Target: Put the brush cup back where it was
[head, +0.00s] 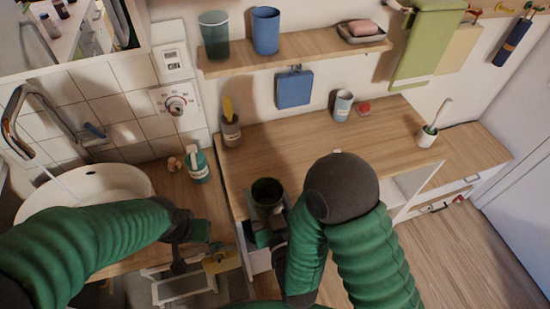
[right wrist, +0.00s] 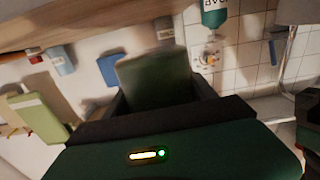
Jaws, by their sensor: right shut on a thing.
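My right gripper (head: 268,222) is shut on a dark green cup (head: 267,191), held in front of the counter's near edge. Its mouth faces up toward the head camera and no brush shows in it. The cup also shows between the fingers in the right wrist view (right wrist: 155,78). A grey-brown labelled cup with a yellow brush (head: 231,129) stands at the counter's back left. A small white and green cup with a pale brush (head: 428,133) stands at the right. My left gripper (head: 190,245) is low by the sink counter; its fingers are unclear.
The wooden counter (head: 300,145) is mostly clear in the middle. A grey cup (head: 343,104) and red soap (head: 363,108) stand at its back. A green tumbler (head: 214,38) and blue cup (head: 265,30) are on the shelf above. A teal bottle (head: 198,165) stands near the sink (head: 85,190).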

